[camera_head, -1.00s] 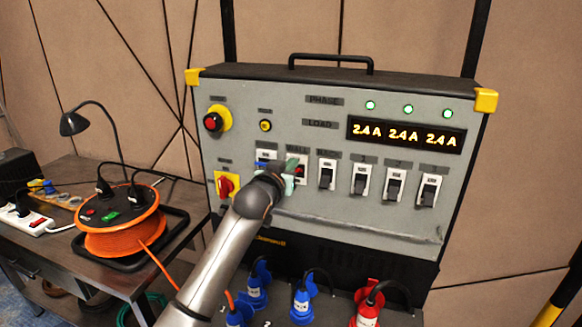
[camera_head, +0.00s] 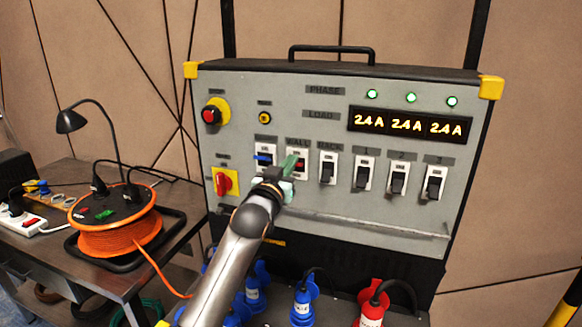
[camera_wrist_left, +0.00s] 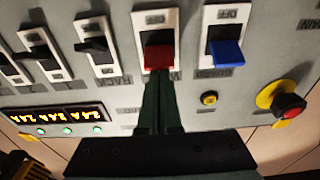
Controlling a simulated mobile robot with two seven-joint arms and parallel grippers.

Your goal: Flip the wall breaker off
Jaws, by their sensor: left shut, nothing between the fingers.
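The wall breaker, labelled WALL, is a white switch with a red lever (camera_head: 300,167), second from the left in the row on the grey panel. My left gripper (camera_head: 290,163) is shut and empty, its green fingertips in front of this breaker and partly covering it. In the left wrist view the panel appears upside down. There the red lever (camera_wrist_left: 158,58) juts out, and the closed fingertips (camera_wrist_left: 160,82) are right at its edge, on the side towards the display. I cannot tell whether they touch. My right gripper is not in view.
A blue-lever breaker (camera_head: 264,158) is just left, and several black-lever breakers, the nearest labelled RACK (camera_head: 328,170), are to the right. A red emergency button (camera_head: 212,115) and red rotary switch (camera_head: 224,183) are at the panel's left. The display (camera_head: 406,124) reads 2.4 A three times.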

